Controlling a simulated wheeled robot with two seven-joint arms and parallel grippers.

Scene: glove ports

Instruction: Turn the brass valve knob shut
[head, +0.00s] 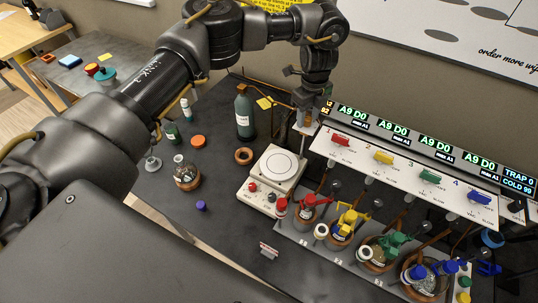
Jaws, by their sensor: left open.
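My left arm comes in from the left and arches over the bench. Its gripper (305,120) points down at the left end of the numbered valve panel (321,144), behind the hot plate. The gripper is open. I cannot make out the brass valve knob; the gripper and wrist may cover it, and I cannot tell whether the fingers touch anything. The panel carries a red handle (341,140), a yellow handle (383,157), a green handle (430,177) and a blue handle (479,198). My right gripper is not in view.
A white hot plate (259,189) stands before the panel, with several clamped flasks to its right. A green bottle (244,113) stands left of the gripper. A lit display strip (420,146) runs behind the panel. The dark bench's front left is mostly clear.

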